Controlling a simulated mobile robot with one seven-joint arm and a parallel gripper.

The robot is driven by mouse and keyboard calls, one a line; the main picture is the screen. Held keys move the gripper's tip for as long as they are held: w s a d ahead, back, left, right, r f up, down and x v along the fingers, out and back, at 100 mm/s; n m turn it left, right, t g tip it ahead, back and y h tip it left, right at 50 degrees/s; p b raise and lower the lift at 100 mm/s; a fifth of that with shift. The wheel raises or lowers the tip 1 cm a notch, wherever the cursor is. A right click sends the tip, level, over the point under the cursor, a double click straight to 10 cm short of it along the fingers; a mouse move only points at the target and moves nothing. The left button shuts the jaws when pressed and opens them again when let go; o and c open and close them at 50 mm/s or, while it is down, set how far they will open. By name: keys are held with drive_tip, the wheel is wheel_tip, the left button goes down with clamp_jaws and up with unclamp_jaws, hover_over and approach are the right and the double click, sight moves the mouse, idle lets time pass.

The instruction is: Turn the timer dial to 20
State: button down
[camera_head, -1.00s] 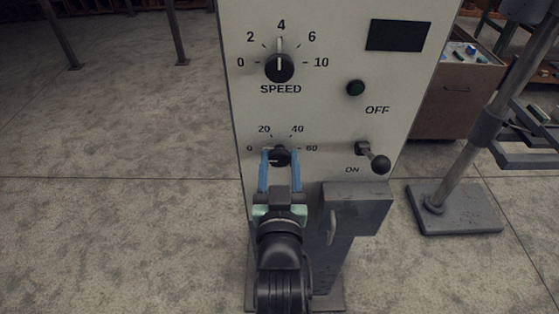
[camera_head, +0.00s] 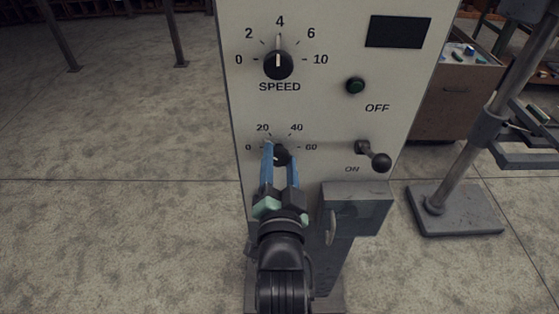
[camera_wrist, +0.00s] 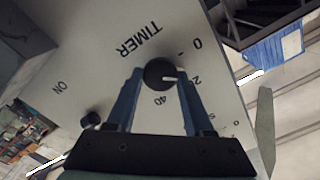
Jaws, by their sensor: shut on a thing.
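The timer dial (camera_head: 281,154) is a small black knob low on the pale panel, with marks 0, 20, 40 and 60 around it. My gripper (camera_head: 279,157) has its blue fingers on either side of the knob, shut on it, and is tilted. In the wrist view the dial (camera_wrist: 158,74) sits between the fingertips of my gripper (camera_wrist: 160,76). Its white pointer line faces roughly towards the 20 label, which a finger partly hides. In the head view the fingers hide part of the knob, so the exact pointer angle is hard to tell.
Above is the larger speed dial (camera_head: 278,65), pointing at 4. A grey box (camera_head: 356,207) juts out below the lever, close to my arm.

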drive_tip(key=shift+m, duration=1.9)
drive_tip(key=shift+c, duration=1.5)
unclamp_jaws()
drive_tip(key=s+b, duration=0.3)
drive_tip(key=s, duration=1)
